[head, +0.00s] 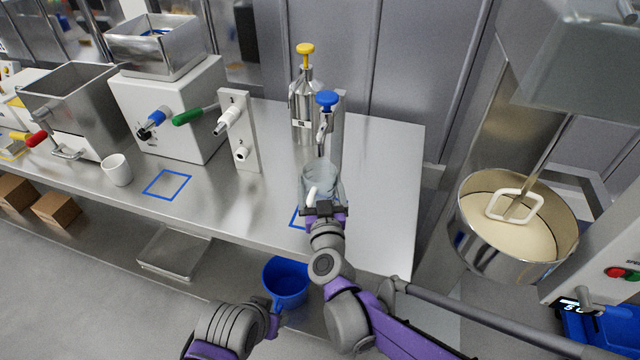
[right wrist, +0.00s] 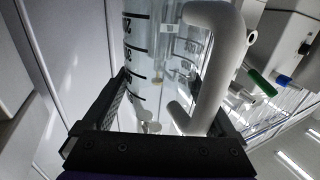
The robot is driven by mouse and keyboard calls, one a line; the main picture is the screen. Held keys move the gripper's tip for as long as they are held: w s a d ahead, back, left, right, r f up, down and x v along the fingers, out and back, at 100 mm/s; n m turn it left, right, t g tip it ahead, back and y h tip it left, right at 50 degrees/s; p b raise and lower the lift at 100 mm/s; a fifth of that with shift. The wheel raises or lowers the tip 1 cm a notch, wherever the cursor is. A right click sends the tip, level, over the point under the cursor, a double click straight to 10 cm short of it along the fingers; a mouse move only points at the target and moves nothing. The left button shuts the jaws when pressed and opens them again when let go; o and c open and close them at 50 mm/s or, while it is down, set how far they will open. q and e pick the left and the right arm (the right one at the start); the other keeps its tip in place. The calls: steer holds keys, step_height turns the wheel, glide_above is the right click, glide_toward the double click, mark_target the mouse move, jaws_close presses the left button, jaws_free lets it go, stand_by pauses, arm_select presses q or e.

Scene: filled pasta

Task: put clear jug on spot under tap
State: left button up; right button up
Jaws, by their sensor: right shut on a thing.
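The clear jug (head: 320,178) is upright in front of the tap with a blue knob (head: 327,100). My right gripper (head: 325,208) is shut on it from the front. In the right wrist view the jug (right wrist: 150,75) shows black graduation marks and a white handle (right wrist: 225,75), with a dark finger on either side. A blue outlined spot (head: 295,219) on the counter shows at the left of my right gripper. The rest of it is hidden, and I cannot tell whether the jug touches the counter. My left arm shows at the bottom; its gripper is not visible.
A steel bottle with a yellow top (head: 304,90) stands behind the tap. A white panel with two nozzles (head: 238,135), a white cup (head: 117,169) and another blue square (head: 167,185) are to the left. The counter (head: 385,190) is clear at right. A mixing bowl (head: 470,250) is farther right.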

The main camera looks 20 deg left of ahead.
steer(key=o, duration=1.1)
steer(key=shift+s+r, duration=0.1)
steer(key=shift+r, duration=0.15)
steer(key=b+v, duration=0.1)
steer(key=v, duration=1.1)
steer(key=shift+f, duration=0.1)
